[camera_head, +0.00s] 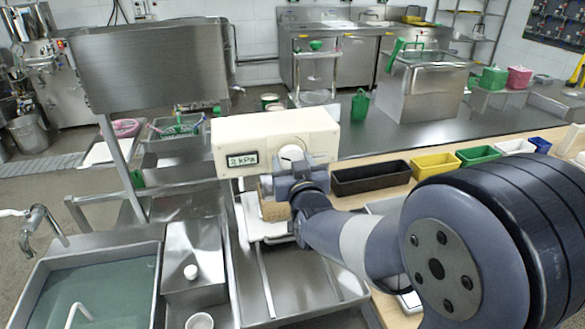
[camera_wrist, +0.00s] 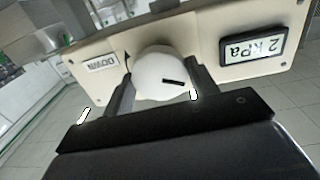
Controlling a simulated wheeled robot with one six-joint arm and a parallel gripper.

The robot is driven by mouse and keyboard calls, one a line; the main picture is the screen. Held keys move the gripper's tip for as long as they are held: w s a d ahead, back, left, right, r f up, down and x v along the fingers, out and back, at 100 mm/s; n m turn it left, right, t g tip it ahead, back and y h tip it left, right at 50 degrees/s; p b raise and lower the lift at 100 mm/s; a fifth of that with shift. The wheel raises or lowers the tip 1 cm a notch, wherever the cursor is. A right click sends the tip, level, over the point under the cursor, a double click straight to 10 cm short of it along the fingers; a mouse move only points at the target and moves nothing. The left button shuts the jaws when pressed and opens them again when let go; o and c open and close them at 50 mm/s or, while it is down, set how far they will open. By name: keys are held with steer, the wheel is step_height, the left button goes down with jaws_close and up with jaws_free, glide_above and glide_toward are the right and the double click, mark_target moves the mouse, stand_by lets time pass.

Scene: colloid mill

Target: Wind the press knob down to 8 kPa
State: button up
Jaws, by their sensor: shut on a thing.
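The press (camera_head: 232,133) is a cream box that stands over the steel counter in the head view. Its display (camera_head: 242,160) reads 2 kPa; it also shows upside down in the wrist view (camera_wrist: 252,46). The white round knob (camera_head: 291,153) sits on the press front, right of the display. In the wrist view the knob (camera_wrist: 160,72) has a dark mark on its face, and a DOWN label (camera_wrist: 103,64) is beside it. My gripper (camera_wrist: 158,85) is shut on the knob, one finger on each side. My arm hides part of the press's underside in the head view.
A brown block (camera_head: 273,209) and a white tray (camera_head: 257,230) are below the press. A water-filled sink (camera_head: 92,290) is at the lower left. Black (camera_head: 370,179), yellow (camera_head: 434,165) and green (camera_head: 477,155) bins line the wooden surface at right, near my arm.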

steer(key=m+b, duration=1)
steer(key=b, duration=0.2)
steer(key=shift+m, duration=0.3)
steer(key=shift+b, duration=0.3)
steer(key=o, duration=1)
